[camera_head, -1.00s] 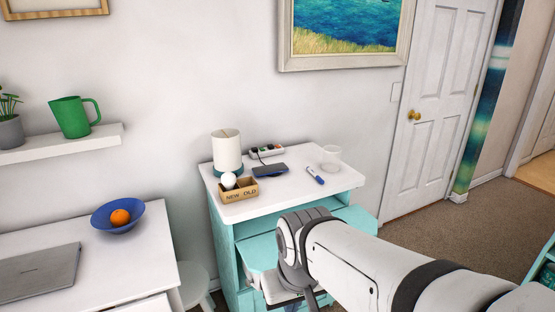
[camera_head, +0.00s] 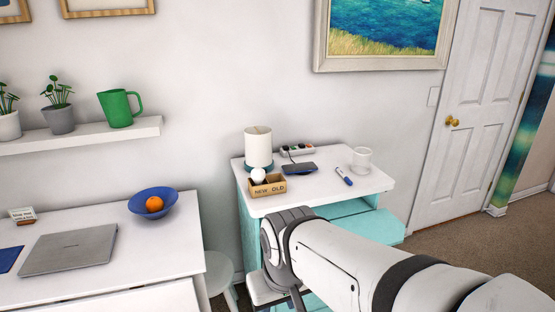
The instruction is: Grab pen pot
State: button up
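A small translucent, whitish cup (camera_head: 361,160), which looks like the pen pot, stands upright near the back right of the white-topped teal cabinet (camera_head: 310,196). No pens can be made out in it. A blue marker (camera_head: 343,176) lies on the cabinet top just in front of it. My arm reaches in from the lower right, in front of the cabinet and below its top, well apart from the cup.
A lamp (camera_head: 258,148), a NEW/OLD box (camera_head: 268,187), a dark device (camera_head: 300,168) and a power strip (camera_head: 297,150) crowd the cabinet's left and back. A teal part (camera_head: 365,229) juts out below its top. A stool (camera_head: 219,272) and a white desk (camera_head: 100,281) stand left.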

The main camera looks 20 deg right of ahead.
aim_at(362, 158)
jog(key=u, duration=2.55)
jog(key=k, duration=1.7)
jog(key=z, duration=2.15)
jog(key=i, duration=1.1)
jog(key=z, duration=0.05)
